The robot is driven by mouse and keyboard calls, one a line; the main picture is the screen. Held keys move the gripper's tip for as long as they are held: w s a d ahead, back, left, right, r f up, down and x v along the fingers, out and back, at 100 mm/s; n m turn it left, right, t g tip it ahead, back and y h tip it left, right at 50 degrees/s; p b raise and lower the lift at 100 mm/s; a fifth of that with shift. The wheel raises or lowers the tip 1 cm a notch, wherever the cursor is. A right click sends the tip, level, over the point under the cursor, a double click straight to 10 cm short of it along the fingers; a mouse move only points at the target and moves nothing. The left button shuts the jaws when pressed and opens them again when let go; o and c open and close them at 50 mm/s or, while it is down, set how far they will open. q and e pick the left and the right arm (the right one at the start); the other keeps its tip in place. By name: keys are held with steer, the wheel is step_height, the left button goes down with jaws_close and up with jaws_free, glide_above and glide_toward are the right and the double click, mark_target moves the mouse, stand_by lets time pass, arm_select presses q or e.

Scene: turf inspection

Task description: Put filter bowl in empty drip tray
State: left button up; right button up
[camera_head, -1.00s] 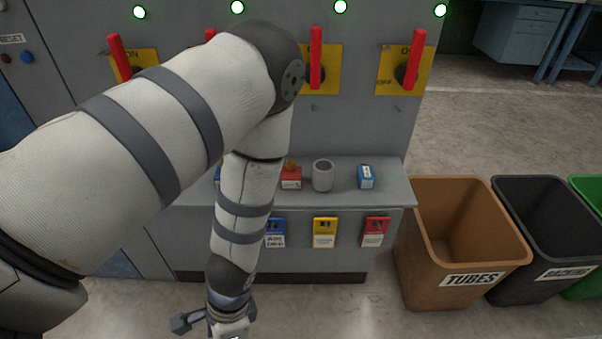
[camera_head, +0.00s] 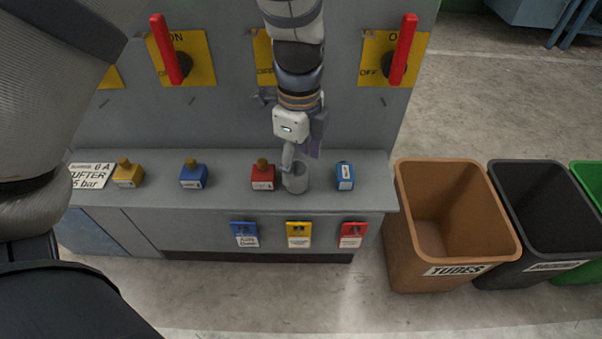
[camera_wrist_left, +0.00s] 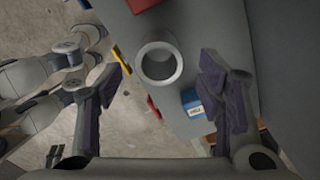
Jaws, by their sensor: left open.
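A grey, round, hollow cup, which fits the filter bowl (camera_head: 296,180), stands upright on the grey ledge between a red block and a blue block. It also shows in the left wrist view (camera_wrist_left: 158,64), its round opening facing the camera. My left gripper (camera_head: 301,156) is over the cup from above, partly covering it in the head view. In the left wrist view the fingers of my left gripper (camera_wrist_left: 165,68) are spread wide, one on each side of the cup. No drip tray can be made out.
The ledge (camera_head: 225,196) also carries a red block (camera_head: 262,177), a blue block (camera_head: 345,176), another blue block (camera_head: 193,176) and a yellow block (camera_head: 128,174). Red levers stick out of the panel behind. A brown bin (camera_head: 405,220) and a black bin (camera_head: 505,235) stand right.

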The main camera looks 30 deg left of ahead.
mark_target(298, 179)
arm_select(q)
step_height(298, 179, down, 6)
steer(key=shift+a+f+b, duration=0.1)
steer(key=shift+a+b, duration=0.05)
steer(key=shift+b, duration=0.15)
steer(key=c, duration=1.4)
arm_select(e)
steer(key=shift+s+f, duration=0.3)
steer(key=shift+f, duration=0.1)
arm_select(q)
step_height(298, 179, up, 4)
steer(key=shift+f+p, duration=0.25)
steer(key=shift+p, duration=0.05)
steer(key=s+d+r, duration=0.1)
steer(key=s+r, duration=0.2)
steer(key=s, duration=0.1)
steer(key=s+d+r+p, duration=0.1)
steer(key=s+d+r, duration=0.1)
steer(key=s+r, duration=0.1)
steer(key=s+d+r+p, duration=0.1)
steer(key=s+d+r, duration=0.1)
steer(key=s+r, duration=0.2)
steer(key=shift+s+d, duration=0.1)
steer(key=shift+s, duration=0.95)
arm_select(e)
steer(key=shift+t, duration=0.6)
steer(key=w+r, duration=0.3)
steer(key=shift+w+a, duration=0.1)
steer(key=shift+w, duration=0.05)
